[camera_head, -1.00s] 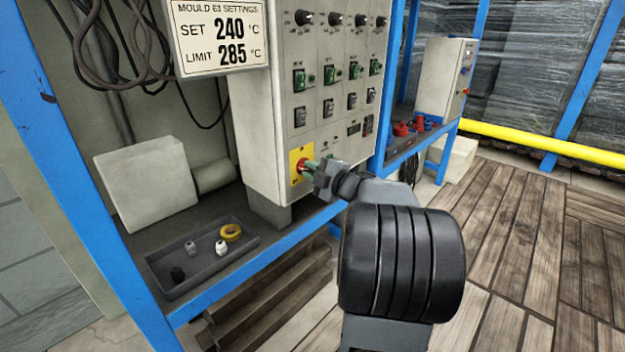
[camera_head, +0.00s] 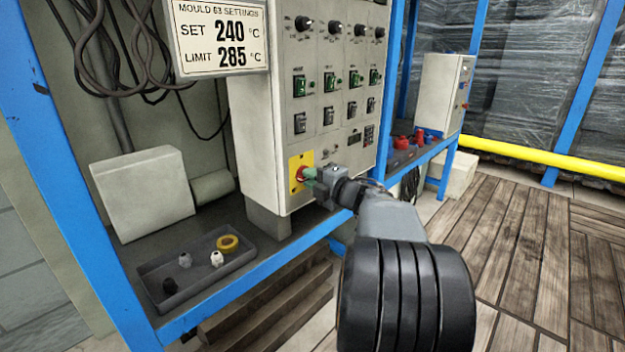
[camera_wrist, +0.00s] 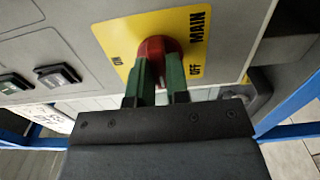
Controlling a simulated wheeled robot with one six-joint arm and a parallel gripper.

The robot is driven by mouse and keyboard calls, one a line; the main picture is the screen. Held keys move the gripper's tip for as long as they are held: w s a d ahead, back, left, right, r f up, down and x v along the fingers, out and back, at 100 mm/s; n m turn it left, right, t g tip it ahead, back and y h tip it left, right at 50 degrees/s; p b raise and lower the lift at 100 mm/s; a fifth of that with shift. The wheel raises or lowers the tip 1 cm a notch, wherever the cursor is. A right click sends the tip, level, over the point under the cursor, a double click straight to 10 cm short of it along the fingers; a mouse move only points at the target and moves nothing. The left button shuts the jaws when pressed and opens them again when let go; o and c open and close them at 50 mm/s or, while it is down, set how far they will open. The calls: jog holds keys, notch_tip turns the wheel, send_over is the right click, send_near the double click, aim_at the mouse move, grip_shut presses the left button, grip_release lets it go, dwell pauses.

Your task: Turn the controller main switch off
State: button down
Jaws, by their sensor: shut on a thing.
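The controller main switch is a red knob (camera_wrist: 156,48) on a yellow plate (camera_wrist: 190,36) marked MAIN, ON and OFF. In the head view the red knob (camera_head: 300,173) is low on the front of the grey controller cabinet (camera_head: 262,140). My gripper (camera_wrist: 160,72) has its two green fingers on either side of the knob's grip, shut on it. In the head view my gripper (camera_head: 311,175) reaches it from the right. The fingers partly hide the knob, and I cannot tell which mark it points to.
Above the knob the cabinet carries several black dials and small switches. A settings sign (camera_head: 219,38) hangs at upper left. A dark tray (camera_head: 235,262) with small parts is on the blue-edged shelf. A second cabinet (camera_head: 440,90) stands behind. Wooden floor (camera_head: 510,240) is open at right.

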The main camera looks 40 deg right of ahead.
jog(key=c, duration=1.1)
grip_release()
jog(key=shift+s, duration=0.1)
jog(key=s+d+p, duration=0.2)
jog(key=s+p, duration=0.1)
jog(key=s, duration=1)
jog(key=shift+s+d+p, duration=0.2)
jog(key=shift+s+p, duration=0.05)
jog(key=shift+p, duration=0.1)
